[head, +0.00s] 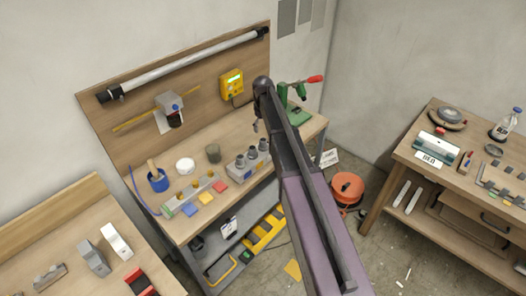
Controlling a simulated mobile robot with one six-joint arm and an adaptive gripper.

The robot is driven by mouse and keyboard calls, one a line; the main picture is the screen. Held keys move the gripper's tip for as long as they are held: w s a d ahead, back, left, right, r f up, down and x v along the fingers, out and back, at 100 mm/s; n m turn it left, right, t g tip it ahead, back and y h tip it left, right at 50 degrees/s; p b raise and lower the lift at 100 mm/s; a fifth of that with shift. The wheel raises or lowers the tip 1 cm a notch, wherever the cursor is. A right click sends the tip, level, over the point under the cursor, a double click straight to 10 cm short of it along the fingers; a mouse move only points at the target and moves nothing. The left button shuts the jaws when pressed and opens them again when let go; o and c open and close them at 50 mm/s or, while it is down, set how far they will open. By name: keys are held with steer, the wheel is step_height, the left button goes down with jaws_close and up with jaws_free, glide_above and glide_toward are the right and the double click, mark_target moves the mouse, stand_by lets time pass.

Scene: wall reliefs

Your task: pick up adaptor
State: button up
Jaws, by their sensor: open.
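I cannot tell for sure which thing is the adaptor. Small grey cylindrical pieces (252,153) stand in a row on a holder on the middle workbench (186,229); they are too small to identify. My arm comes up from the bottom of the head view and crosses in front of the bench's right part. My gripper (256,127) shows only as a small dark shape below the arm's far end, above and behind the grey pieces in the picture. It is open, and I see nothing held in it. The arm hides part of the bench.
A blue cup (157,180), a white roll (185,166), a dark cup (213,153) and coloured blocks (206,198) stand on the bench. A green vise-like tool (297,108) is at right. An orange reel (347,187) lies on the floor. Other benches flank it.

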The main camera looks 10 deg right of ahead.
mark_target(263, 140)
steer(key=shift+f+b, duration=1.4)
steer(key=shift+f, duration=0.3)
steer(key=shift+f+b, duration=2.6)
jaws_close()
